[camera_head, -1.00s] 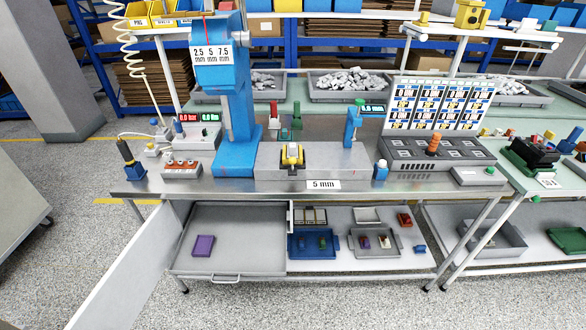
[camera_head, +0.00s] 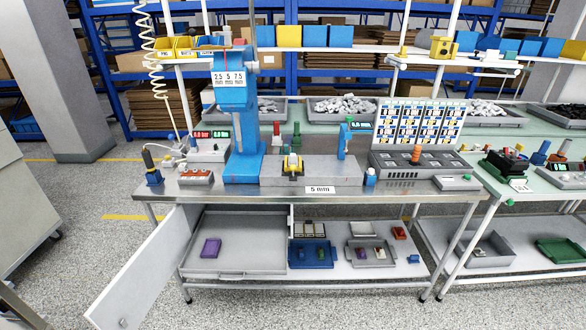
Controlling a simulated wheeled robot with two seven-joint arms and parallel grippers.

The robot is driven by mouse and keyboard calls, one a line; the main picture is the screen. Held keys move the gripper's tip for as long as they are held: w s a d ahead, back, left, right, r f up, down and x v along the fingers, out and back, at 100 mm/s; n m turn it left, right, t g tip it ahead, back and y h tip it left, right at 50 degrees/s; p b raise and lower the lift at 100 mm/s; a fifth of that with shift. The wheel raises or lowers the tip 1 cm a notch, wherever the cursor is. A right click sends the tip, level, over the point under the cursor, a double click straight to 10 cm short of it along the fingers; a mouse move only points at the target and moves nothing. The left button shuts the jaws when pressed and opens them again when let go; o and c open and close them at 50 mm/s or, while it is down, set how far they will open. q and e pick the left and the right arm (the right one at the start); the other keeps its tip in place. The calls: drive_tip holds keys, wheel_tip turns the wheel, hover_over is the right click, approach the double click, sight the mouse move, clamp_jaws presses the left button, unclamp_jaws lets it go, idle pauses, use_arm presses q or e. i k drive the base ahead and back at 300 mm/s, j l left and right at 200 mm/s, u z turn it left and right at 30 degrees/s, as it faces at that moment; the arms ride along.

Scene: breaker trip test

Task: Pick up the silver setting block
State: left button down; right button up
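I cannot tell for sure which thing is the silver setting block. A small pale block (camera_head: 380,253) lies in the grey tray (camera_head: 391,262) on the lower shelf, beside a purple one (camera_head: 361,253); it is too small to tell whether it is silver. On the bench, a grey block with a yellow clamp (camera_head: 292,166) sits on the grey fixture plate (camera_head: 335,172) behind the "5 mm" label (camera_head: 320,189). Neither of my grippers is in view.
The steel bench (camera_head: 235,192) carries a blue press (camera_head: 236,110) and a dark grey panel (camera_head: 400,160). Below, an open cabinet door (camera_head: 150,270) swings out left. A purple block (camera_head: 210,248) lies in a drawer. A blue tray (camera_head: 310,262) stands beside it. The floor in front is clear.

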sight(293, 159)
drive_tip(key=i+l, duration=0.95)
drive_tip(key=l, duration=0.25)
